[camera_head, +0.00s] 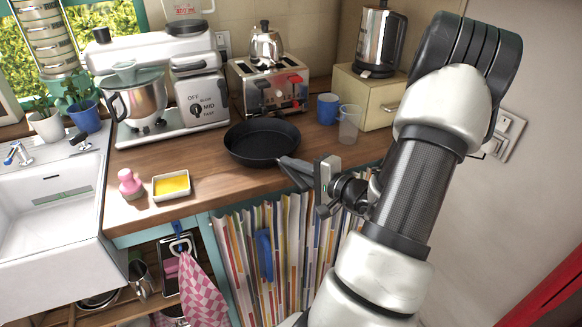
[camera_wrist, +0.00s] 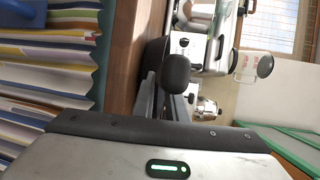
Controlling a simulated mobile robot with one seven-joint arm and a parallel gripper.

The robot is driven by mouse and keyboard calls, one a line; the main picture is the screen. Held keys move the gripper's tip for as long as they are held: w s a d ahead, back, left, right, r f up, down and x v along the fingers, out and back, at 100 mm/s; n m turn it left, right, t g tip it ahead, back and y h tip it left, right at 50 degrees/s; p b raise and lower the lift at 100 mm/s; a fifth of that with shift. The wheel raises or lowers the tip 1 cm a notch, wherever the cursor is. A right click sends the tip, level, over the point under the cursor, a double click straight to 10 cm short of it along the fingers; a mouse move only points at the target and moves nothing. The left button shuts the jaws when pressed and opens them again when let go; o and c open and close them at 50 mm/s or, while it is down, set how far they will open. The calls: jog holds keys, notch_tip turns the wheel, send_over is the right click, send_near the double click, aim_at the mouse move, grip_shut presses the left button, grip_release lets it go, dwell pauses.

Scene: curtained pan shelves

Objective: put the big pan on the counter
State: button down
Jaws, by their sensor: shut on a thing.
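The big pan (camera_head: 262,141) is black and sits level at the middle of the wooden counter (camera_head: 218,177). I cannot tell whether its base touches the wood or hangs just above it. Its handle points right and toward the front edge, into my gripper (camera_head: 296,170), which is shut on it. In the wrist view, my gripper (camera_wrist: 165,104) has the dark rounded handle end (camera_wrist: 176,73) between its fingers. The fingers partly hide the handle, and most of the pan is hidden in that view.
A striped curtain (camera_head: 285,240) hangs below. Bare wood lies between dish and pan.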

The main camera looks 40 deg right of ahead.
jog(key=shift+f+b, duration=0.15)
jog(key=shift+b, duration=0.2)
dwell(0.3)
jog(key=c, duration=1.7)
grip_release()
jog(key=shift+f, duration=0.2)
jog(key=shift+r, duration=0.1)
jog(key=c, duration=0.4)
jog(key=shift+s, duration=0.1)
jog(key=shift+b+v, duration=0.7)
jog(key=shift+v, duration=6.75)
jog(key=shift+r, duration=0.1)
